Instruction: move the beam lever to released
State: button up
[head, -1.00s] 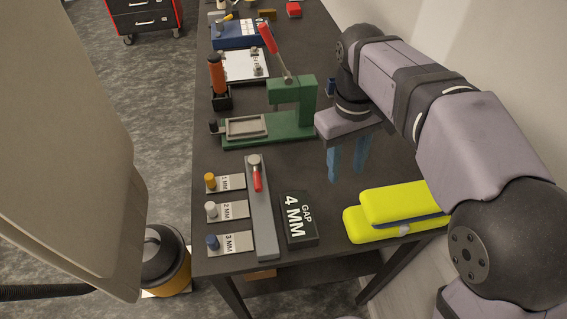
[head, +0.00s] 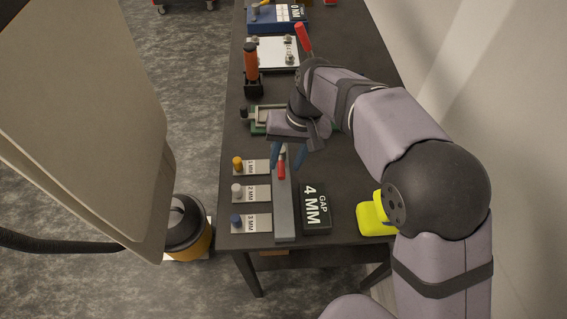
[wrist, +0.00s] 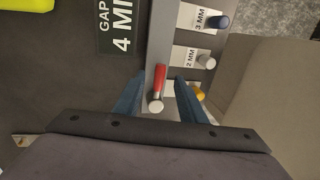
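The beam lever has a red grip (head: 281,170) and a silver end. It is mounted on a long grey beam (head: 285,215) near the front of the bench. In the wrist view the red grip (wrist: 160,77) points up the picture, along the beam, from its silver end. My gripper (head: 287,165) is open above the beam, with its blue fingers pointing down. In the wrist view its fingers stand on either side of the lever, with a gap visible on each side. I cannot tell how far the fingertips are above the beam. My gripper partly hides the lever's pivot end in the head view.
Plates marked 1, 2 and 3 MM (head: 258,193) with coloured knobs lie left of the beam. A black GAP 4 MM block (head: 316,207) sits close on its right. A yellow object (head: 372,217) is further right.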

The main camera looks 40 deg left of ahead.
aim_at(282, 171)
jog(key=shift+s+a+f+p, duration=0.15)
jog(key=shift+f+p, duration=0.1)
jog(key=shift+f, duration=0.6)
jog(key=shift+s+a+f+p, duration=0.1)
jog(key=shift+f+p, duration=0.15)
jog(key=shift+f, duration=0.55)
jog(key=shift+c, duration=0.2)
grip_shut()
